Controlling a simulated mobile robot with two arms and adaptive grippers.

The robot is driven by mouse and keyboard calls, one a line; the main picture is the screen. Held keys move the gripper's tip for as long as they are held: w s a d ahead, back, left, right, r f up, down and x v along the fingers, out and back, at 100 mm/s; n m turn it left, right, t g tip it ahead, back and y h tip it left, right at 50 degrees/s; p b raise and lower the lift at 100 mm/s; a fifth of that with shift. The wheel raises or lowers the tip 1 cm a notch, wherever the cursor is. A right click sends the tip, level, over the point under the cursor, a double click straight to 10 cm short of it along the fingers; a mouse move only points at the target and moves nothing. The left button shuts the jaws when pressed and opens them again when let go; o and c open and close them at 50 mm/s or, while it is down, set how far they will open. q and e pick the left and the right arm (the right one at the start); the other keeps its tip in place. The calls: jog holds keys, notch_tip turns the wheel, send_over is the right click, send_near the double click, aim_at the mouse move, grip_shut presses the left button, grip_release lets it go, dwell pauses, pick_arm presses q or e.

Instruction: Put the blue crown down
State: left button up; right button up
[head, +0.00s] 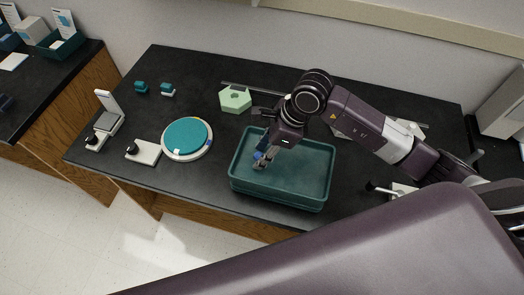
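My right gripper (260,162) reaches down from the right arm into the teal tray (282,196), near its left end. A small blue patch (262,145) shows at its fingers. It may be the blue crown, but it is too small to tell its shape. I cannot make out whether the fingers are closed on it, or whether it touches the tray floor. My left gripper is not in view.
A round teal-topped disc (186,138) stands left of the tray. A pale green hexagonal piece (235,99) lies behind it. Two small teal blocks (141,87) (168,89) sit at the back left. White stands (144,151) (108,120) stand at the left edge.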

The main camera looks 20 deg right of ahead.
jog(key=shift+d+r, duration=0.15)
jog(key=shift+r, duration=0.25)
jog(key=b+v, duration=0.2)
jog(key=v, duration=0.9)
jog(key=shift+r+b, duration=0.25)
jog(key=shift+b, duration=0.05)
